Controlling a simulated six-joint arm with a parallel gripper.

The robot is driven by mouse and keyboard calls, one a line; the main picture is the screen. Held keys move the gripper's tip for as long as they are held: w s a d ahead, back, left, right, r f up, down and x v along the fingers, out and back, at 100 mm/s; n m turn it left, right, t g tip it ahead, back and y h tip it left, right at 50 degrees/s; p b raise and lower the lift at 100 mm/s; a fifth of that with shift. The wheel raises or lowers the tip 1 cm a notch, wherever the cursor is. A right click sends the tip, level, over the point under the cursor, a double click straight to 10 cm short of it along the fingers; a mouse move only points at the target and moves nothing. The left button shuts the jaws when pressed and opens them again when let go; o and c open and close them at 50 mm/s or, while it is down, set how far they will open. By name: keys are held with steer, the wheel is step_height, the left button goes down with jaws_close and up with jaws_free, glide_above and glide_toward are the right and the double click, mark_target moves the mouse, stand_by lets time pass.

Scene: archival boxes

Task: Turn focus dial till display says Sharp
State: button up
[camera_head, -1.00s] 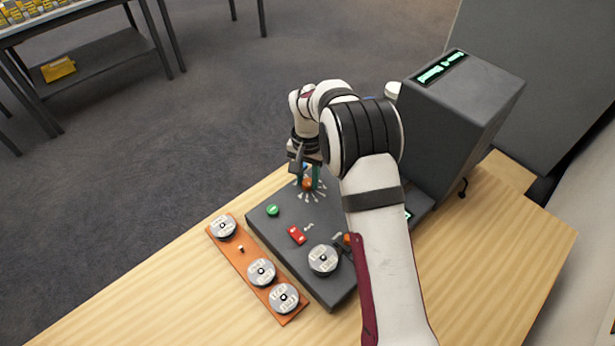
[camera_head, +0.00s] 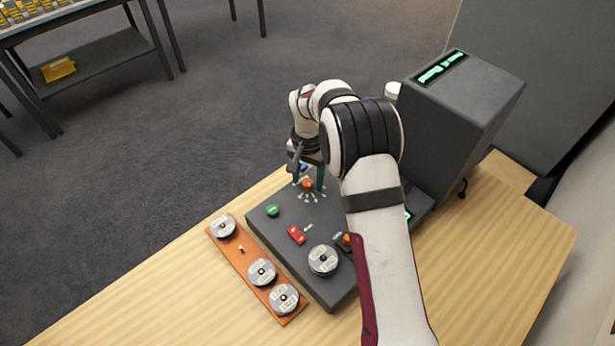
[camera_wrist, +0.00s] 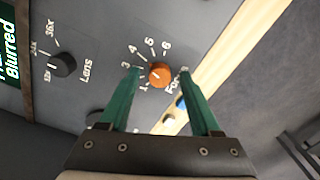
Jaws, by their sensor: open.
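The focus dial is an orange knob (camera_wrist: 160,75) ringed by white marks, with numbers up to 6 and a partly hidden label starting "Fo". It also shows in the head view (camera_head: 307,184) on the grey panel. My gripper (camera_wrist: 160,72) is open, its green fingers on either side of the dial with gaps visible; it also shows in the head view (camera_head: 308,180). Which number the dial points at is hard to tell. A display (camera_wrist: 9,62) at the left edge of the wrist view reads "Blurred" in green, with its upper line cut off.
A black Lens knob (camera_wrist: 62,65) is beside the dial. The grey panel (camera_head: 330,285) also has a green button (camera_head: 272,210), a red switch (camera_head: 297,235) and a reel (camera_head: 324,260). An orange rack (camera_head: 237,262) of reels lies left. A grey housing (camera_head: 480,95) stands behind my arm.

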mark_target(307, 182)
step_height(307, 182, up, 16)
stand_by(0.3)
steer(key=shift+f, duration=0.1)
steer(key=s+d+r, duration=0.5)
steer(key=s, duration=0.6)
steer(key=s+d+f+y, duration=0.1)
steer(key=s+d+f, duration=0.1)
steer(key=s, duration=1)
steer(key=s+d+f+m, duration=0.1)
steer(key=s+f, duration=0.1)
steer(key=s, duration=0.9)
steer(key=shift+s+d+f+y, duration=0.25)
steer(key=shift+s+d+y, duration=0.1)
steer(key=shift+d+y, duration=0.05)
